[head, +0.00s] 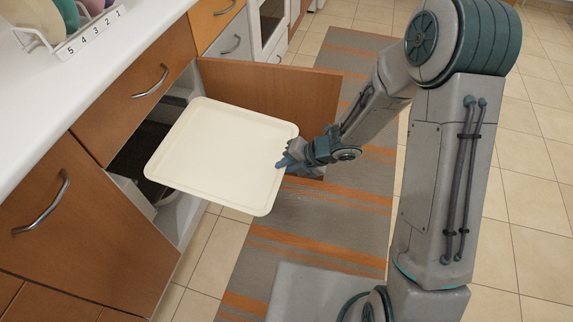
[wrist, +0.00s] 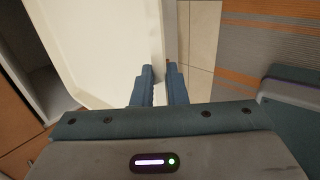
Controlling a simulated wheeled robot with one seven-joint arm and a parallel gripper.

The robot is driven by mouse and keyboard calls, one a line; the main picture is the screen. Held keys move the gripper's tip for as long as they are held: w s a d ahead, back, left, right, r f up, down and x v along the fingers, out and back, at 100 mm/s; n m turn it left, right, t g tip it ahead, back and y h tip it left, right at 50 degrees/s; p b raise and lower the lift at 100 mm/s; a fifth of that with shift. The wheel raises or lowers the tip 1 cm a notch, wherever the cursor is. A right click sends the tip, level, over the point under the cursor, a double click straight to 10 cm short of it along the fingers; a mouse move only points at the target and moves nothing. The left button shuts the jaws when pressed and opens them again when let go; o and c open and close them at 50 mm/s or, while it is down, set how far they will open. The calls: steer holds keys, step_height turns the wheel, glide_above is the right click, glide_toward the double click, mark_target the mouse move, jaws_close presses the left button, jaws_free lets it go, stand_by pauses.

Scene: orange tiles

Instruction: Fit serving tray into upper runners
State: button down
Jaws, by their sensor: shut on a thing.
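The cream serving tray (head: 225,150) is held roughly level in front of the open lower cabinet (head: 128,165). My gripper (head: 287,163) is shut on the tray's right edge in the head view. In the wrist view the blue fingers of my gripper (wrist: 160,80) pinch the rim of the serving tray (wrist: 105,45). The tray's left edge is at the cabinet opening; I cannot tell whether it is inside. The upper runners cannot be made out; the tray and shadow hide much of the interior.
The cabinet's orange-brown door (head: 300,85) stands open behind the tray and my gripper. A white counter (head: 100,75) with a numbered plate rack (head: 88,38) runs above.

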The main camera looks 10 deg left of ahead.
mark_target(220, 152)
steer(key=shift+a, duration=0.15)
steer(key=shift+w+a, duration=0.1)
steer(key=shift+a, duration=1.3)
steer(key=shift+w+a+p, duration=0.15)
steer(key=shift+a+p, duration=0.2)
steer(key=shift+a, duration=1.6)
steer(key=shift+w+a+p, duration=0.15)
steer(key=shift+a+p, duration=0.2)
steer(key=shift+a, duration=1.6)
steer(key=shift+w+a+p, duration=0.15)
steer(key=shift+a+p, duration=0.55)
steer(key=shift+a, duration=1.3)
steer(key=shift+w+a+p, duration=0.15)
steer(key=shift+a+p, duration=0.55)
steer(key=shift+a, duration=1.25)
steer(key=shift+a, duration=0.1)
